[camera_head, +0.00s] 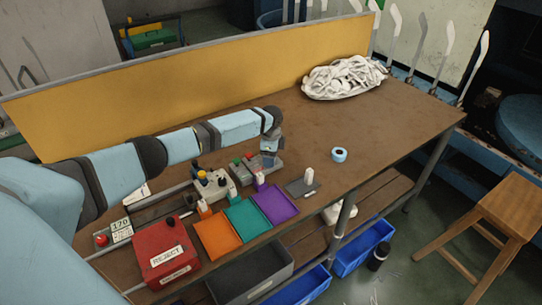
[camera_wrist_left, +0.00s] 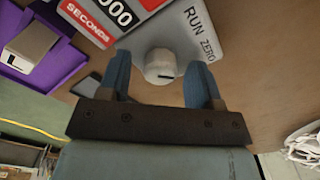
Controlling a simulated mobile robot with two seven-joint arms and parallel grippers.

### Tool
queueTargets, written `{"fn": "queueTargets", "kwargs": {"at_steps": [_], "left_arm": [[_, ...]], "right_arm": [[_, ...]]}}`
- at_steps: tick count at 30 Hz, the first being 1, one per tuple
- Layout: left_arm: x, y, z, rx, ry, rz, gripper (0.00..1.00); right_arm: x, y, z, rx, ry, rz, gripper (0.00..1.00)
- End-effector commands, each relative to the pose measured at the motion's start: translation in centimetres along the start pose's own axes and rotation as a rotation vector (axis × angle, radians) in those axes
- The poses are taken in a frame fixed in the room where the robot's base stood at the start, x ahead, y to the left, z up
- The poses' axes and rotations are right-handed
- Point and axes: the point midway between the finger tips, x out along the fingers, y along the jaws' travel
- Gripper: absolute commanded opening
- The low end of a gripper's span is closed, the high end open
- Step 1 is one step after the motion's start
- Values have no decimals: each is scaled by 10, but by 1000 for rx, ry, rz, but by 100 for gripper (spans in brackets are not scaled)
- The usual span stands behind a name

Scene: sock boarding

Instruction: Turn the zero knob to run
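The white round knob (camera_wrist_left: 159,66) sits on a grey panel (camera_wrist_left: 185,25) lettered RUN and ZERO in the left wrist view. A short dark mark shows at the knob's lower right edge; I cannot tell surely which word it points at. My left gripper (camera_wrist_left: 160,82) is open, with one blue finger on each side of the knob and a visible gap to it. In the head view the left gripper (camera_head: 268,157) points down at the grey control box (camera_head: 276,168), and hides the knob. My right gripper is in neither view.
A red REJECT box (camera_head: 165,252) and orange (camera_head: 217,236), teal (camera_head: 247,220) and purple (camera_head: 275,204) trays line the front edge. The table's right part is mostly clear.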

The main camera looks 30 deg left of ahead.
Motion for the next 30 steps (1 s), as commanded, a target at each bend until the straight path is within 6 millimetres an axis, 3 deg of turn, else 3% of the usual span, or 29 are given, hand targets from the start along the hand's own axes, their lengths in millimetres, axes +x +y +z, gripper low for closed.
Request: {"fn": "queueTargets", "kwargs": {"at_steps": [1,6,19,30], "left_arm": [[0,0,0,0,0,0,50],[0,0,0,0,0,0,10],[-3,0,-1,-71,1,1,9],[-5,1,-2,-364,2,3,9]], "right_arm": [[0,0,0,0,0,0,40],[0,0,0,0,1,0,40],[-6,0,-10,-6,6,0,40],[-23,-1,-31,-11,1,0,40]]}}
